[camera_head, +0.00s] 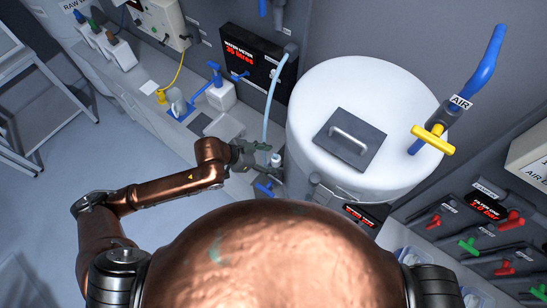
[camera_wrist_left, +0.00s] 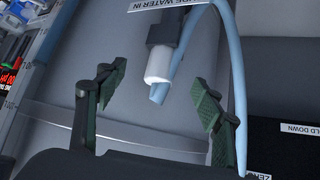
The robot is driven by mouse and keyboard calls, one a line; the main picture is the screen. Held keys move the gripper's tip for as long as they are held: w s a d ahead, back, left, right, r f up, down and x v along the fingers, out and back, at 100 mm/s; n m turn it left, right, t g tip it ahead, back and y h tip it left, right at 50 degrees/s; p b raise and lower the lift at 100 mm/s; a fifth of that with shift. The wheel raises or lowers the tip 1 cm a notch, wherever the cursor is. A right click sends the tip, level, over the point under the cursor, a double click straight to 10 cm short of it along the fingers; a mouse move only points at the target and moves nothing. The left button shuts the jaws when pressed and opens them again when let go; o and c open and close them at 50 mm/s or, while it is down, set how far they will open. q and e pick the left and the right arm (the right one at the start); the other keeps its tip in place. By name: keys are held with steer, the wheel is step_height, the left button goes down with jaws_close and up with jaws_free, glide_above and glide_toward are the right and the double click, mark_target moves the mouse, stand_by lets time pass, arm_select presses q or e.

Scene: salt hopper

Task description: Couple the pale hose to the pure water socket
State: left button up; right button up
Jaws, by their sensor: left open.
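The pale blue hose (camera_head: 270,105) hangs from beside the dark meter panel down to my left gripper (camera_head: 264,156). In the left wrist view the hose (camera_wrist_left: 238,85) bends over at the top and its free end points down, close beside the socket. The pure water socket (camera_wrist_left: 158,65), a dark body with a white end under a partly cut label "PURE WATER IN", points down. Its white end (camera_head: 276,160) shows by the gripper in the head view. My left gripper (camera_wrist_left: 160,80) is open, its green fingers on either side of the socket and hose end, seemingly holding neither. My right gripper is out of view.
A large white hopper (camera_head: 315,115) with a dark lid hatch (camera_head: 350,139) stands just right of the gripper. A blue-handled valve (camera_head: 265,188) is close below. A water meter panel (camera_head: 250,58) is behind. Clear floor (camera_head: 55,170) lies at left.

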mark_target(273, 159)
arm_select(q)
steer(key=shift+v, duration=1.65)
step_height(273, 159, up, 10)
steer(key=shift+f, duration=0.1)
